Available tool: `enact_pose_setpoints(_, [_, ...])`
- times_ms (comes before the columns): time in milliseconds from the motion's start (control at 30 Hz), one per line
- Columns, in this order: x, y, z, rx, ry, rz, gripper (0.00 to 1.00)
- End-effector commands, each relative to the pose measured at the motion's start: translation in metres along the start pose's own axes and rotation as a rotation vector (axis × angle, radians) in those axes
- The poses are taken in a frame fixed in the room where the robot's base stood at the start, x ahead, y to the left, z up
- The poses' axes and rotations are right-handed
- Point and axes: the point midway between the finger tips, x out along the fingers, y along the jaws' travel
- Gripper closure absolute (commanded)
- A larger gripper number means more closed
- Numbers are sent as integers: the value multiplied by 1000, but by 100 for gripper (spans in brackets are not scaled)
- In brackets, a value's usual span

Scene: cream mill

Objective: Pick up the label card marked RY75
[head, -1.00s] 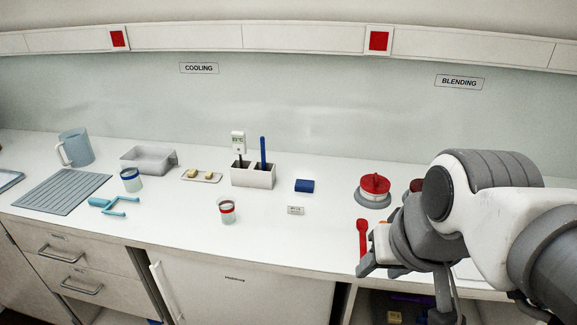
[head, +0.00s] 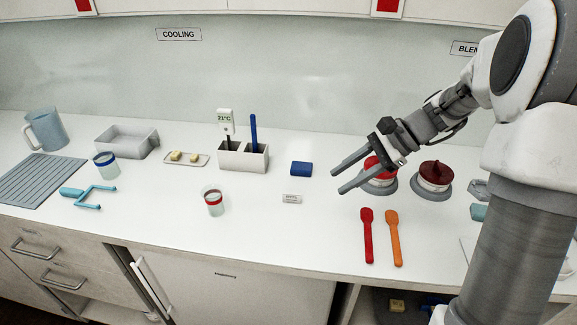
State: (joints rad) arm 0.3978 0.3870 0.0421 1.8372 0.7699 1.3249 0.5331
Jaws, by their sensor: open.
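A small white label card (head: 292,198) stands on the white counter, in front of a blue block. It bears dark print too small for me to read, so I cannot confirm RY75. My gripper (head: 335,180) is open and empty. Its two grey fingers point left, above the counter, to the right of the card and apart from it. Part of a red-topped item is hidden behind my gripper.
The blue block (head: 301,168) lies behind the card. A red spatula (head: 367,236) and an orange spatula (head: 393,238) lie to the right. A jar with a red band (head: 213,202) stands left. A white holder (head: 230,158) stands behind. Counter around the card is clear.

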Motion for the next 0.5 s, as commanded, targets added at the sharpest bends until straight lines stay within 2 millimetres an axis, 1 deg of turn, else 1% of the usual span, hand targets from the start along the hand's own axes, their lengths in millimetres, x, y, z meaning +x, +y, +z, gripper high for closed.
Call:
enact_pose_setpoints(33, [4,-6,-18,67,-49,-22,55])
enact_pose_setpoints(200, [11,-24,-60,254,-196,-95,55])
enact_pose_setpoints(333, [14,-32,-85,352,-280,-138,55])
enact_pose_setpoints(400, [15,-35,-94,386,-311,-153,55])
enact_pose_setpoints(500, [16,-37,-101,415,-338,-167,55])
